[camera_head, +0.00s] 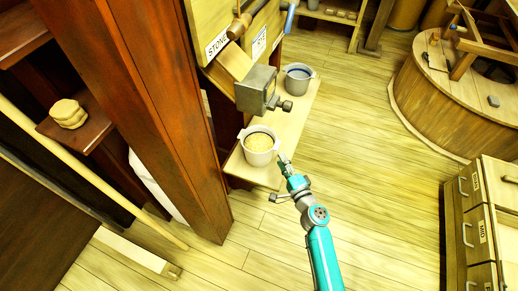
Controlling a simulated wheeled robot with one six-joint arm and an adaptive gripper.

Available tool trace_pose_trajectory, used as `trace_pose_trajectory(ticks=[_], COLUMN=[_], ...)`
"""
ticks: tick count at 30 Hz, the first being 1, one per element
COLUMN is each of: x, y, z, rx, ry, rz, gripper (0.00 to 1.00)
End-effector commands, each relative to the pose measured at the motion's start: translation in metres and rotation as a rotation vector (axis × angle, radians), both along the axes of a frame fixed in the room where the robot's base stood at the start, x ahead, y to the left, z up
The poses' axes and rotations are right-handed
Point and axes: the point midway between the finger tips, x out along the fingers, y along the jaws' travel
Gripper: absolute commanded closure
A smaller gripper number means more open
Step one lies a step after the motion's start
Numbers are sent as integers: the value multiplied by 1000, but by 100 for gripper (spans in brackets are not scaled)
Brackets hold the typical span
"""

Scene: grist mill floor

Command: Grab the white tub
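The white tub (259,157) stands upright on a pale wooden shelf (254,176), below a metal spout. It has side handles and holds something yellow and grainy. My gripper (284,160) is at the tub's right side, close to its right handle in the picture. The fingers are small here, and I cannot tell whether they are open, shut or touching the tub.
A grey-blue tub (298,81) stands farther back on the shelf. A metal spout box (256,90) hangs over the white tub. A thick wooden post (150,110) rises to the left. Drawers (482,220) stand at right. The floor between is clear.

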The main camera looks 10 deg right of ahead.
Motion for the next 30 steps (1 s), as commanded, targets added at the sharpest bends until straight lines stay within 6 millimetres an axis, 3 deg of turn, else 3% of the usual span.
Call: trace_pose_trajectory(ticks=[10,20,25,30], x=[43,49,49,49], y=[1,2,2,2], z=[3,3,3,3], rx=[0,-1,0,-1], ry=[-1,0,0,0], rz=[2,0,1,1], gripper=[60,60,100,100])
